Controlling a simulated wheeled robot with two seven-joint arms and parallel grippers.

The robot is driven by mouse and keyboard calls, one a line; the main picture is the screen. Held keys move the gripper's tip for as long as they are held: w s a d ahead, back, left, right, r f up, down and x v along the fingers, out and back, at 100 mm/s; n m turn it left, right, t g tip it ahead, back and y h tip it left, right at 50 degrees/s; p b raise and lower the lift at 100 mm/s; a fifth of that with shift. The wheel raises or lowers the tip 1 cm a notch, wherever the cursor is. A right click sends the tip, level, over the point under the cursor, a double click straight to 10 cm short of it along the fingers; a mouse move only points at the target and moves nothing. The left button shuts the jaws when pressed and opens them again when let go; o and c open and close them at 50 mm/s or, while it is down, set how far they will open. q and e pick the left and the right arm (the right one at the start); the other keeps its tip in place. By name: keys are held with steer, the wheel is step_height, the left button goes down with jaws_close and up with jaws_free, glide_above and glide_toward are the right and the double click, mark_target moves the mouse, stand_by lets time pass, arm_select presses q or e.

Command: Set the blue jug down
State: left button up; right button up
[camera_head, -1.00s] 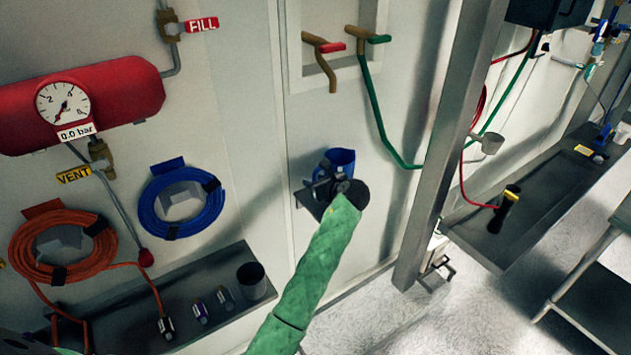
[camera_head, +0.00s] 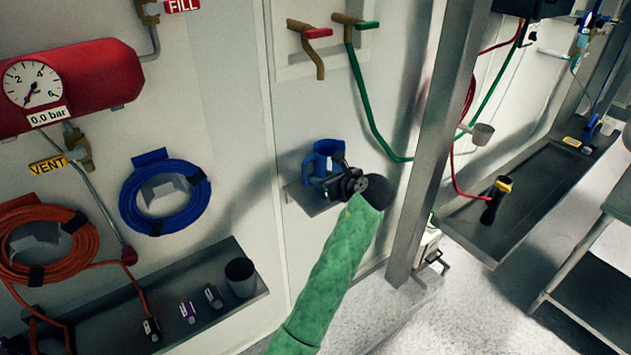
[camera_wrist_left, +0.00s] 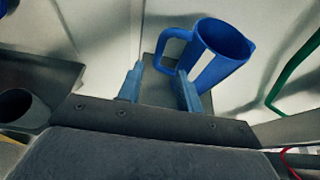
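The blue jug (camera_head: 322,160) stands on a small grey wall shelf (camera_head: 307,201). In the left wrist view the jug (camera_wrist_left: 222,55) shows its open top, a pale stripe and its handle on the left side. My left gripper (camera_head: 338,180) is just in front of the jug and hides part of its lower side. In the wrist view the two fingers of my left gripper (camera_wrist_left: 158,85) are apart, with bare shelf showing between them. The handle is beyond the fingertips, and the right finger overlaps the jug's lower part in the picture. My right gripper is not in view.
A blue hose coil (camera_head: 128,200) and a red tank (camera_head: 95,85) are on the wall at left. A lower ledge (camera_head: 185,275) holds a dark cup (camera_head: 240,277) and small fittings. A metal post (camera_head: 432,150) stands right of the shelf.

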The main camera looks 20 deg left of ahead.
arm_select(q)
steer(key=shift+v, duration=0.8)
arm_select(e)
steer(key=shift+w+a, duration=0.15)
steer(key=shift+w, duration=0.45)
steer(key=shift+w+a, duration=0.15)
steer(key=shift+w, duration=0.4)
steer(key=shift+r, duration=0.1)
